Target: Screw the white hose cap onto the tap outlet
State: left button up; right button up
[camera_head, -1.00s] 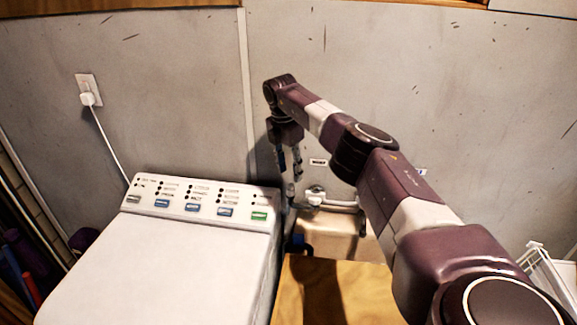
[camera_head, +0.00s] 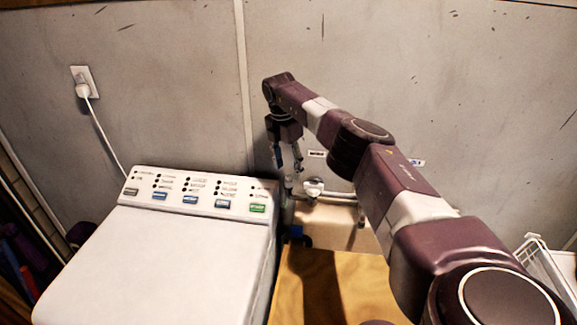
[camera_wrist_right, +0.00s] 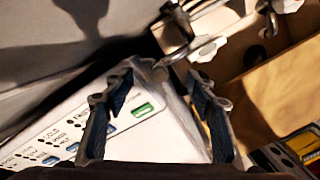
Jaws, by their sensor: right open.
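My right gripper (camera_head: 288,172) is open and points down beside the tap (camera_head: 313,188), behind the washer's right rear corner. In the right wrist view the fingers of the gripper (camera_wrist_right: 160,83) are spread, with nothing clasped. The tap's grey metal body (camera_wrist_right: 176,22) and white handle (camera_wrist_right: 207,48) are beyond the fingertips. My left gripper is not in view.
The white washer (camera_head: 165,260) stands at the left, with its button panel (camera_head: 200,192) close to the gripper. A beige basin (camera_head: 350,235) and a wooden surface (camera_head: 345,280) are below the tap. A white rack (camera_head: 545,265) stands at the right. The grey wall is behind.

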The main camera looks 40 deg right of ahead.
aim_at(289, 176)
jog(key=shift+r+n+p, duration=0.2)
jog(key=shift+n+p, duration=0.2)
jog(key=shift+n, duration=0.8)
jog(key=n+p, duration=0.1)
jog(key=n, duration=0.3)
jog(key=shift+s+f+t, duration=0.1)
jog(key=shift+f+t, duration=0.05)
jog(key=shift+t, duration=0.25)
jog(key=n, duration=0.3)
jog(key=shift+n+y, duration=0.3)
jog(key=shift+n, duration=0.1)
jog(key=n, duration=0.3)
jog(key=shift+t, duration=0.3)
jog(key=shift+p, duration=0.4)
jog(key=shift+f+b, duration=1.3)
jog(key=shift+f, duration=1)
